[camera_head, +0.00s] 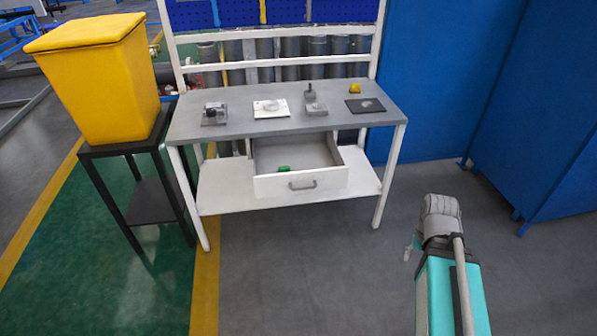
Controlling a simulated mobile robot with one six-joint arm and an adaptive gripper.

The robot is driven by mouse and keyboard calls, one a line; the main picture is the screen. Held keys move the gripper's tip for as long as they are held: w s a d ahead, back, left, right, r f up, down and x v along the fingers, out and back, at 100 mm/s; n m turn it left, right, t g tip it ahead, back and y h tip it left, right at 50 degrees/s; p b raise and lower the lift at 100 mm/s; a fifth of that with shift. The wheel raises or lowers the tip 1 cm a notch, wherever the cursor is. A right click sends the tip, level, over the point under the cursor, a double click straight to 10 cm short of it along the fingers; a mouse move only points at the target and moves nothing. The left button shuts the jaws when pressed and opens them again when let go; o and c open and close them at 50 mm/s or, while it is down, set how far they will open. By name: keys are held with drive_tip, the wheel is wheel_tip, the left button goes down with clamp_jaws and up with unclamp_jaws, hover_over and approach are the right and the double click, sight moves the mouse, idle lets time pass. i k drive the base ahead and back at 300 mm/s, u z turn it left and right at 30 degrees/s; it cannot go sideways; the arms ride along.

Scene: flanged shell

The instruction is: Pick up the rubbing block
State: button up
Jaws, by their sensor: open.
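I cannot tell for sure which object is the rubbing block. A small green block (283,168) lies inside the open drawer, near its front wall. A small yellow block (355,88) stands at the back right of the tabletop. Both are too small to make out in detail. My arm (440,220) shows at the lower right, over the floor and well apart from the workbench. I cannot make out my gripper's fingers in this view.
The grey workbench (235,125) carries a dark fixture (214,114), a white sheet with a pale part (270,108), a grey stand (314,102) and a dark plate (365,105). Its drawer (300,184) is pulled out. A yellow bin (105,80) stands left; blue cabinets (440,80) stand right.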

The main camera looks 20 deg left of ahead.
sight(285, 169)
drive_tip(key=z, duration=1.1)
drive_tip(key=i, duration=2.5)
drive_tip(key=u, duration=1.1)
